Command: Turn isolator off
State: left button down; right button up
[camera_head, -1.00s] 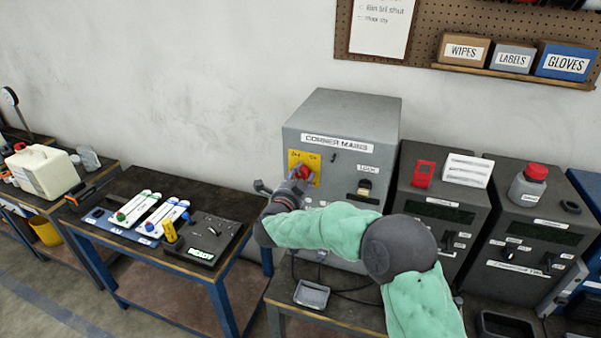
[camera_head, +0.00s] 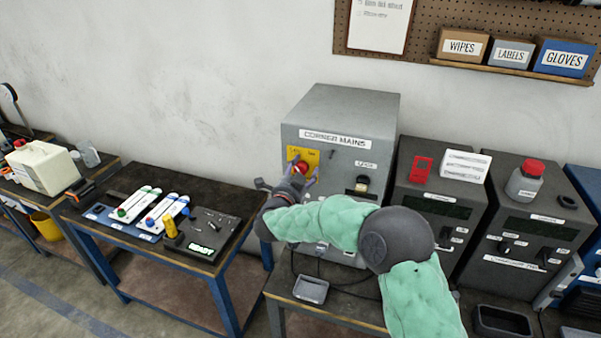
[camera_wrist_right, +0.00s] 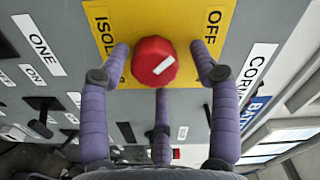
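The isolator knob (camera_head: 302,168) is red and sits on a yellow plate (camera_head: 312,157) on the grey "CORNER MAINS" cabinet (camera_head: 352,108). My right gripper (camera_head: 302,174) is at the knob. In the wrist view its purple fingers (camera_wrist_right: 158,60) are spread, one on each side of the knob and one below, with gaps to it. The gripper is open and empty. My left gripper is not in view.
Below the plate the cabinet has a dark lock (camera_head: 361,184). Two dark control boxes stand to its right, one with a red-capped bottle (camera_head: 525,182) on top. A small grey tray (camera_head: 311,288) lies on the bench in front. A lower table (camera_head: 150,180) is to the left.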

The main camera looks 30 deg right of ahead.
jog(key=shift+w+a+f, duration=0.1)
jog(key=shift+a, duration=0.1)
jog(key=shift+a, duration=0.2)
jog(key=v, duration=1.1)
jog(key=shift+s, duration=0.4)
